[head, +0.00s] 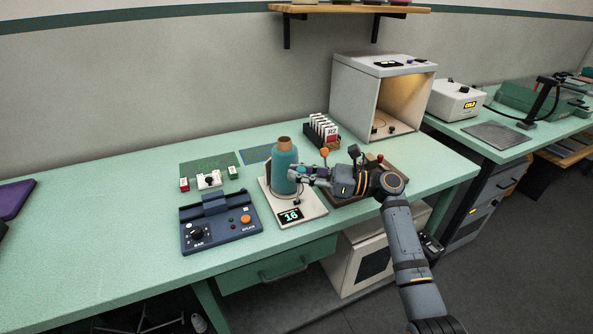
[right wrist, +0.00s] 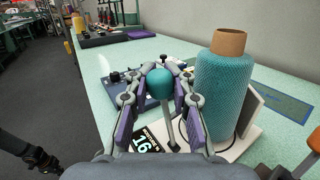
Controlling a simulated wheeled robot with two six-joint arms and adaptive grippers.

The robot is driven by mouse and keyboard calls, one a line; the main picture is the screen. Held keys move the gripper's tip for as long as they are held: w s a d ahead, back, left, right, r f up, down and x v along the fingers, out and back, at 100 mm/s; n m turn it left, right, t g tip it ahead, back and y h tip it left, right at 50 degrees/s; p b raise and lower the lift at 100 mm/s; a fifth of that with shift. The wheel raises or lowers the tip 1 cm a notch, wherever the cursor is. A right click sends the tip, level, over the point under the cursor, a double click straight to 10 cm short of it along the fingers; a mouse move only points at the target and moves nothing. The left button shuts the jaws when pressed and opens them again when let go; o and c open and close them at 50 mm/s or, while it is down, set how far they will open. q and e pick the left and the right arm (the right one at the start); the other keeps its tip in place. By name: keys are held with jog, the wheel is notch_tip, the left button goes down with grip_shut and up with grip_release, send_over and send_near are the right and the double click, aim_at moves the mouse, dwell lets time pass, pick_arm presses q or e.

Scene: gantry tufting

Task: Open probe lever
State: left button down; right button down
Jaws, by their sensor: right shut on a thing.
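The probe lever has a teal rounded knob (right wrist: 160,84) on a thin metal stem that rises from a pale base plate (head: 312,206). My right gripper (right wrist: 161,80) is shut on the knob, with a finger on each side of it. In the head view my right gripper (head: 297,172) reaches in from the right, just beside the teal yarn cone (head: 284,172), and hides most of the lever. The cone stands upright on the same plate, and in the right wrist view (right wrist: 222,95) it is right of the gripper. A small display (head: 290,215) reads 16. My left gripper is not visible.
A blue control box (head: 222,226) with knobs and buttons sits left of the plate. A card rack (head: 322,131) and an open lit booth (head: 380,97) stand behind. A brown-topped box (head: 375,170) lies under my right forearm. The left bench top is mostly clear.

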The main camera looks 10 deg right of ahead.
jog(key=shift+s+d+f+n+b, duration=0.2)
jog(key=shift+s+f+n+b, duration=0.1)
jog(key=shift+s+f+n, duration=0.15)
jog(key=shift+s+d+f+n+g+y+b, duration=0.2)
jog(key=shift+s+n+y+b, duration=0.25)
jog(key=shift+s+n+b, duration=0.45)
jog(key=shift+s+d+f+n+g+y+b, duration=0.1)
jog(key=shift+s+d+f+n+y+b, duration=0.2)
jog(key=shift+s+n+y+b, duration=0.55)
jog(key=shift+s+d+f+n+g+y+b, duration=0.25)
jog(key=shift+n+b, duration=0.35)
jog(key=shift+b, duration=0.65)
jog(key=shift+s+a, duration=0.1)
jog(key=c, duration=1.6)
grip_release()
jog(key=o, duration=0.5)
jog(key=shift+d, duration=0.25)
jog(key=shift+c, duration=0.2)
jog(key=shift+a, duration=0.1)
